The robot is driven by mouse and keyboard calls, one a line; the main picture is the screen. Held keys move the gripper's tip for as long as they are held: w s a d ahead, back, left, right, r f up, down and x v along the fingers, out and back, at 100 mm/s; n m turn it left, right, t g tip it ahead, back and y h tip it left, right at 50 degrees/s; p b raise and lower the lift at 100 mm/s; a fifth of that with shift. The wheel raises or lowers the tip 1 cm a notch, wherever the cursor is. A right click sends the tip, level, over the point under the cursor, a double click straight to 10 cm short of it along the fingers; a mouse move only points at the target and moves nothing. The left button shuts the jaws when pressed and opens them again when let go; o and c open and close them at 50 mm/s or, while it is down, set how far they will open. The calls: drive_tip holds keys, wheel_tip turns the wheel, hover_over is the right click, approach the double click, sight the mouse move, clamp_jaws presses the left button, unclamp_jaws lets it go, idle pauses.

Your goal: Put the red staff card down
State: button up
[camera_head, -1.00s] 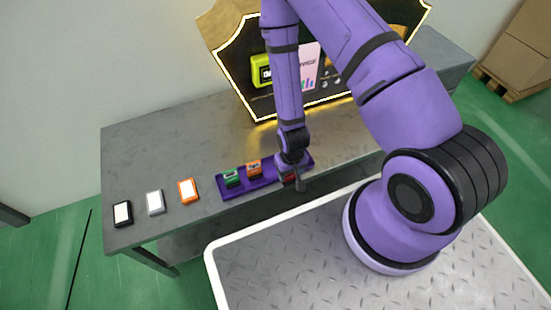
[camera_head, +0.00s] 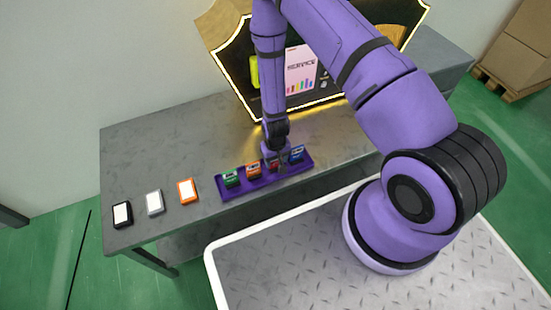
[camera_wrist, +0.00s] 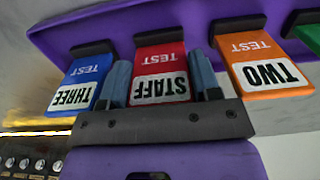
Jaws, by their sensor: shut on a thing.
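The red staff card (camera_wrist: 162,68) is upside down in the wrist view, between the two fingers of my gripper (camera_wrist: 163,88). My gripper (camera_head: 275,160) is shut on it. In the head view the red card (camera_head: 271,164) is mostly hidden by my gripper. It is at the purple tray (camera_head: 239,191), in line between the orange card (camera_head: 253,171) and the blue card (camera_head: 296,155). In the wrist view its top end meets a dark holder at the tray; I cannot tell whether it is fully seated.
A green card (camera_head: 231,179) stands at the tray's left end. Black (camera_head: 122,214), grey (camera_head: 155,202) and orange-framed (camera_head: 187,191) items lie left on the grey table (camera_head: 150,150).

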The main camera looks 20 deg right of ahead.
drive_tip(key=o, duration=0.9)
drive_tip(key=shift+f, duration=0.1)
wheel_tip(320, 180, up, 12)
drive_tip(key=shift+r, duration=0.15)
drive_tip(key=shift+w+r, duration=0.15)
drive_tip(key=shift+r, duration=0.1)
wheel_tip(320, 180, up, 32)
drive_tip(key=d+t, duration=0.3)
drive_tip(key=s+d+r+t, duration=0.1)
drive_tip(key=s+d+r, duration=0.1)
drive_tip(key=s+r, duration=0.7)
drive_tip(key=s+d+r+t, duration=0.1)
drive_tip(key=s+d+r, duration=0.1)
drive_tip(key=s+r, duration=0.7)
drive_tip(key=s, duration=0.3)
drive_tip(key=shift+s, duration=0.15)
